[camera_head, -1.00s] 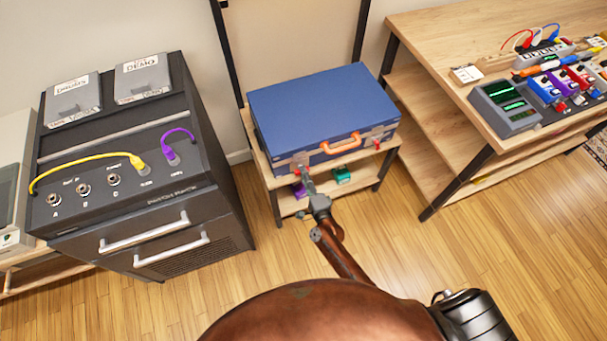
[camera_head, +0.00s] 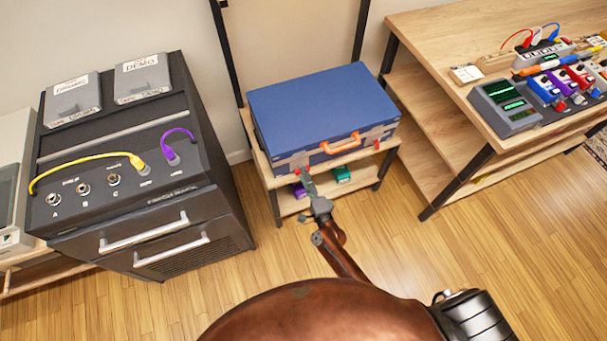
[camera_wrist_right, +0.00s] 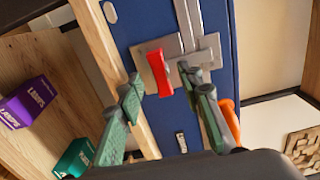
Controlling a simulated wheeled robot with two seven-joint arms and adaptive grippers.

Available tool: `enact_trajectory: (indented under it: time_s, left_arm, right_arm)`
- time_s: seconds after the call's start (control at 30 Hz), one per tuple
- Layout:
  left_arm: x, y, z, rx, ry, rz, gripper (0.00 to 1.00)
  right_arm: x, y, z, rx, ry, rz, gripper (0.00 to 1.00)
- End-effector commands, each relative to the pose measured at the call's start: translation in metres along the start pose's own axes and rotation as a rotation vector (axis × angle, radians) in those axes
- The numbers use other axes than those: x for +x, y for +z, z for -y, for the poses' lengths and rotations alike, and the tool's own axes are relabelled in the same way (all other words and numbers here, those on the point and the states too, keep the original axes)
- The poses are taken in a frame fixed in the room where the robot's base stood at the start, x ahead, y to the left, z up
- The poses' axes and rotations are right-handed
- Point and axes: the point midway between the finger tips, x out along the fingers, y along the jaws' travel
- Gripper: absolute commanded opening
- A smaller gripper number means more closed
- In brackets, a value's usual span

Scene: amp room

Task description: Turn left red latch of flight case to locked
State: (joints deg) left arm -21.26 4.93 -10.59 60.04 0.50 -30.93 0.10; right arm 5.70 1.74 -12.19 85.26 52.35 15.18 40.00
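The blue flight case (camera_head: 322,105) lies shut on a small wooden stand, with an orange handle (camera_head: 342,144) on its front. Its left red latch (camera_head: 297,170) sits on a metal plate at the front left. In the right wrist view the same red latch (camera_wrist_right: 159,73) stands out from its plate (camera_wrist_right: 180,48). My right gripper (camera_head: 305,176) is at the case's front left corner. In the wrist view its green-padded fingers (camera_wrist_right: 161,84) are apart, one on each side of the latch, with no clear contact. My left gripper is out of view.
The right red latch (camera_head: 377,145) is at the case's front right. The stand's lower shelf holds a purple box (camera_wrist_right: 28,103) and a green box (camera_wrist_right: 76,158). A black amp cabinet (camera_head: 140,180) stands left, a workbench (camera_head: 430,60) right.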

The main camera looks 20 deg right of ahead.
Motion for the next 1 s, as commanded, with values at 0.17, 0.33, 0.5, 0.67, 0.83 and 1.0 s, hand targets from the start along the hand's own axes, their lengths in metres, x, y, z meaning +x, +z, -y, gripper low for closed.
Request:
enact_trajectory:
  time_s: [0.17, 0.33, 0.5, 0.67, 0.83, 1.0]
  left_arm:
    - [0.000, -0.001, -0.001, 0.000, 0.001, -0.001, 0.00]
    - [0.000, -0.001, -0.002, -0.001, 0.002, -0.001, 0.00]
    - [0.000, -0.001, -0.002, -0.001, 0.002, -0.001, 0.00]
    - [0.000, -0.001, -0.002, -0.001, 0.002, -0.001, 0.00]
    - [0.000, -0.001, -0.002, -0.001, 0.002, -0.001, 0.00]
    - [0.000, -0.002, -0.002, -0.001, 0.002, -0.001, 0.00]
  right_arm:
    - [-0.038, -0.001, -0.002, 0.001, 0.004, -0.001, 0.34]
    - [-0.073, 0.000, -0.001, 0.001, 0.003, -0.001, 0.34]
    - [-0.096, 0.000, -0.001, -0.001, 0.002, 0.000, 0.34]
    - [-0.105, 0.000, 0.000, 0.000, 0.001, 0.000, 0.34]
    - [-0.106, 0.000, 0.000, 0.001, 0.001, 0.000, 0.34]
    - [-0.106, 0.000, 0.000, 0.001, 0.001, -0.001, 0.34]
